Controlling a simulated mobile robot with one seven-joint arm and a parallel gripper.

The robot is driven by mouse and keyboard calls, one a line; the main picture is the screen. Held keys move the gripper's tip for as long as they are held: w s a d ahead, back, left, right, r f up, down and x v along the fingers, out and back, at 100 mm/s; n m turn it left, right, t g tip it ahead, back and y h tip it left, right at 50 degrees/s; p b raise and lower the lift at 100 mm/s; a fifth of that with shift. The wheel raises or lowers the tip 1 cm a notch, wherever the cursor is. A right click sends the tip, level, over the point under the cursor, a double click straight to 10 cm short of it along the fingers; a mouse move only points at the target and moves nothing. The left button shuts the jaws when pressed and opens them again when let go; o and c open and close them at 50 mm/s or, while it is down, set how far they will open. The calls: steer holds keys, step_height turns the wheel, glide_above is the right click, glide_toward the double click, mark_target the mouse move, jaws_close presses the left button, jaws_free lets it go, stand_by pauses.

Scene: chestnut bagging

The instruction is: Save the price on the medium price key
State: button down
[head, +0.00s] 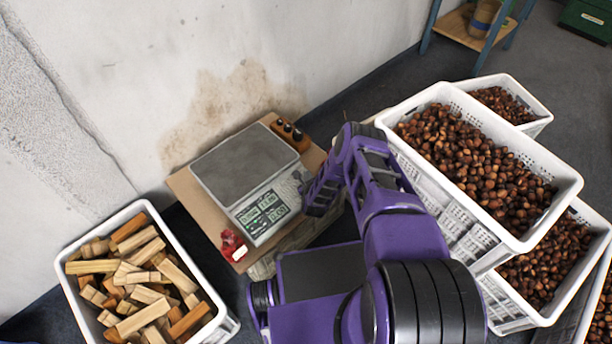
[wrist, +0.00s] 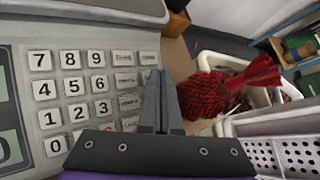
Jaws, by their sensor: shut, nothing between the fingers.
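The scale (head: 245,160) stands on a board by the wall, with a metal plate, a lit green display (head: 264,212) and a keypad. In the wrist view the keypad (wrist: 89,82) shows white number keys at left and two columns of labelled keys at right. The labels are too small to read, so I cannot tell which is the medium price key. My gripper (wrist: 160,74) is shut and empty, with its fingertips at the right-hand key column. Its fingers hide some lower keys there. I cannot tell whether the tips touch a key. In the head view my arm partly hides the keypad.
A red net bag (wrist: 235,85) lies right of the fingers in the wrist view. A small red item (head: 232,244) sits at the board's front corner. Crates of chestnuts (head: 562,188) stand at right, a crate of wood pieces (head: 228,322) at lower left. A wooden block (head: 291,135) is behind the scale.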

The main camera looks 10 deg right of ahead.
steer(key=shift+f, duration=0.1)
stand_by(0.5)
steer(key=shift+s+d+r+p, duration=0.15)
steer(key=shift+r+p, duration=0.35)
steer(key=shift+r, duration=0.25)
steer(key=shift+s+d+r+p, duration=0.15)
steer(key=shift+s+r+p, duration=0.1)
steer(key=shift+r+p, duration=0.5)
steer(key=shift+s+d+r+p, duration=0.1)
steer(key=shift+s+r+p, duration=0.1)
steer(key=shift+r+p, duration=0.5)
steer(key=shift+s+d+r+p, duration=0.15)
steer(key=shift+s+r+p, duration=0.1)
steer(key=shift+r+p, duration=0.5)
steer(key=shift+r, duration=0.15)
stand_by(0.5)
